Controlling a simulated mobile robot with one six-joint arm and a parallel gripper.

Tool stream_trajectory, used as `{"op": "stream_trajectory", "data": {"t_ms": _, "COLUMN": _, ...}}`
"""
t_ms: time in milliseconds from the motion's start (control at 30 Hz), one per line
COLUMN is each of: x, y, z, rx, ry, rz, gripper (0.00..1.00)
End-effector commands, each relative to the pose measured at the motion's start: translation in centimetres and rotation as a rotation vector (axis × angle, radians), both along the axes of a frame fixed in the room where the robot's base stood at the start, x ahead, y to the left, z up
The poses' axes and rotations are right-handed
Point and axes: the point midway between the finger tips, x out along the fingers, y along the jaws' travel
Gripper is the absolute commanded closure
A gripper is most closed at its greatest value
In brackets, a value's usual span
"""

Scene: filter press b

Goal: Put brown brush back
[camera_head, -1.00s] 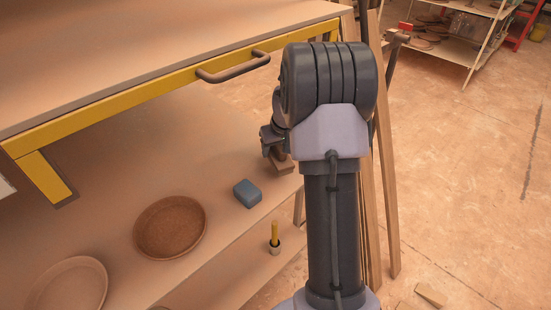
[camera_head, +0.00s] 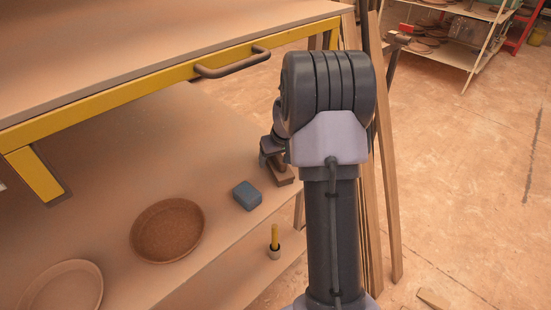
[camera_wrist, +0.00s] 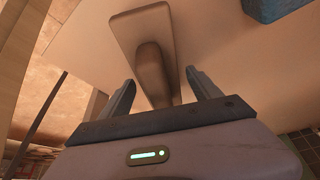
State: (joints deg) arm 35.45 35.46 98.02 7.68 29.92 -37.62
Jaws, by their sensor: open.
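The brown brush (camera_wrist: 146,30) shows in the wrist view as a flat rectangular block with a rounded handle (camera_wrist: 152,75) pointing toward my gripper. In the head view the brush (camera_head: 282,177) is at the right end of the table surface, partly hidden by my arm. My gripper (camera_wrist: 160,80) is open, with one finger on each side of the handle's end. I cannot tell whether either finger touches it. In the head view my gripper (camera_head: 270,150) is just above the brush, mostly hidden by my arm.
A blue block (camera_head: 247,195) lies left of the brush. A round dish with brown contents (camera_head: 139,239) and an emptier dish (camera_head: 25,295) are farther left. A small cup with a yellow stick (camera_head: 274,253) stands lower down. A yellow-edged shelf with a handle (camera_head: 230,67) overhangs the table.

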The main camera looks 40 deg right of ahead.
Motion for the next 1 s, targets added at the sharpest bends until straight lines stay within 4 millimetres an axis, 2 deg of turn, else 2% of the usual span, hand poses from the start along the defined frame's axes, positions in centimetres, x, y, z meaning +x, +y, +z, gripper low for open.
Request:
{"op": "stream_trajectory", "data": {"t_ms": 33, "x": -0.4, "y": 0.1, "z": 1.6, "rx": -0.003, "ry": -0.003, "rz": -0.001, "gripper": 0.28}}
{"op": "stream_trajectory", "data": {"t_ms": 200, "x": -2.2, "y": 0.6, "z": 6.4, "rx": -0.003, "ry": -0.004, "rz": -0.001, "gripper": 0.28}}
{"op": "stream_trajectory", "data": {"t_ms": 400, "x": -3.7, "y": 1.2, "z": 10.0, "rx": -0.001, "ry": -0.002, "rz": 0.000, "gripper": 0.28}}
{"op": "stream_trajectory", "data": {"t_ms": 533, "x": -4.1, "y": 1.3, "z": 10.7, "rx": -0.001, "ry": -0.002, "rz": 0.000, "gripper": 0.28}}
{"op": "stream_trajectory", "data": {"t_ms": 1000, "x": -4.1, "y": 1.3, "z": 10.6, "rx": 0.000, "ry": -0.001, "rz": 0.000, "gripper": 0.28}}
